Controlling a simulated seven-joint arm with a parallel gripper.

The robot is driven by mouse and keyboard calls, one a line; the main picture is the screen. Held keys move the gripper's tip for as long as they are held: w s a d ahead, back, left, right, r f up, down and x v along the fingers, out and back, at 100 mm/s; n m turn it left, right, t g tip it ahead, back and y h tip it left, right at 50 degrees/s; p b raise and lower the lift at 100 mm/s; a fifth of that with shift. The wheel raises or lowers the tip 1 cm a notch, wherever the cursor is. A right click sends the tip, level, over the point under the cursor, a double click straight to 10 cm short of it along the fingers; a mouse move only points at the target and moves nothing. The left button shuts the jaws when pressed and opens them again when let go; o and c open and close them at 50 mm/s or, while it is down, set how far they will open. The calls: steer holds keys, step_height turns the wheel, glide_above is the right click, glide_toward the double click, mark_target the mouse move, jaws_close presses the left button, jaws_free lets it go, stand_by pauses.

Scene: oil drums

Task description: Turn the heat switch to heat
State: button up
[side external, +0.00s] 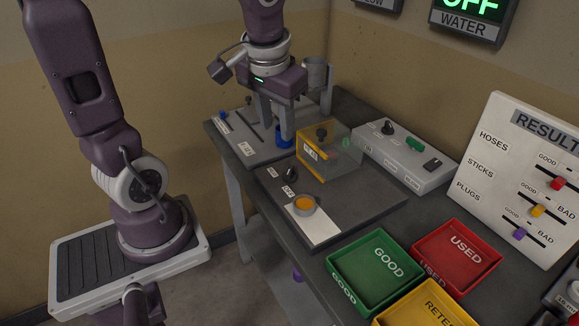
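I cannot tell for sure that this knob is the heat switch. My gripper (275,130) points down over the grey panel behind the board, beyond the knob and apart from it. A blue piece (284,139) is at its fingertips. Whether the fingers are closed on it is not clear.
A yellow-framed clear box (325,152) with a dark knob stands right of my gripper. A grey control box (405,158) carries another black knob (388,127) and a green part. Green (345,283) and red (490,235) trays and a results board (485,150) stand at the right.

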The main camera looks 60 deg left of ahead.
mark_target(289, 169)
steer(key=w+a+f+n, duration=0.1)
steer(key=w+a+f, duration=0.1)
steer(key=f, duration=0.1)
steer(key=w+a+f+n+g+h, duration=0.1)
steer(key=w+a+f+n, duration=0.1)
steer(key=w+a+f, duration=0.1)
steer(key=w+a+f+n+g+h, duration=0.1)
steer(key=w+a+f, duration=0.1)
steer(key=f, duration=0.3)
steer(key=shift+w+a+f, duration=0.15)
steer(key=shift+a+f, duration=0.1)
steer(key=shift+a, duration=0.15)
steer(key=shift+n, duration=0.3)
step_height(289, 169, down, 8)
steer(key=shift+w+a+r, duration=0.1)
steer(key=shift+r, duration=0.05)
jaws_close()
